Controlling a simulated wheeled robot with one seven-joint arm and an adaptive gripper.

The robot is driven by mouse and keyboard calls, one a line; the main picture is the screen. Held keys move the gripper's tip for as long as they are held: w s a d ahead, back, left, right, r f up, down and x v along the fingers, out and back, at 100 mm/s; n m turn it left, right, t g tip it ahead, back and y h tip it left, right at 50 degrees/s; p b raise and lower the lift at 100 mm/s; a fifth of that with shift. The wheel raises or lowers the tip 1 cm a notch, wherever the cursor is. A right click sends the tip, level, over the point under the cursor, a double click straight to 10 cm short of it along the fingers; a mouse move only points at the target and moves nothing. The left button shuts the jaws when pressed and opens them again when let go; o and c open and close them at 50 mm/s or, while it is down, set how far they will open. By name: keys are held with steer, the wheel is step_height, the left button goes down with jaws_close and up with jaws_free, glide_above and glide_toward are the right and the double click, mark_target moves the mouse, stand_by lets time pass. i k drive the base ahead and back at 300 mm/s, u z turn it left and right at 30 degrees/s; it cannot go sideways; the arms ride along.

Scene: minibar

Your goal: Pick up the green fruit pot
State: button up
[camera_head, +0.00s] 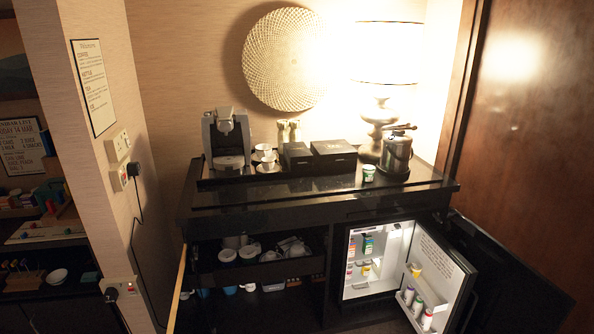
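A small pot with a green and white side (369,173) stands upright on the black counter top (300,197), near its front edge and right of the middle. It looks like the green fruit pot, but its label is too small to read. It is just left of a metal kettle (397,154) and in front of the lamp base. My gripper is not in view, and nothing is seen touching the pot.
A coffee machine (227,140), cups (265,157) and black boxes (333,156) stand on the counter's left and middle. Below, the minibar fridge door (438,275) is open, with small containers inside. A large lamp (385,55) stands behind.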

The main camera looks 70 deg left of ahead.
mark_target(369, 170)
steer(key=u, duration=2.2)
steer(key=i, duration=0.55)
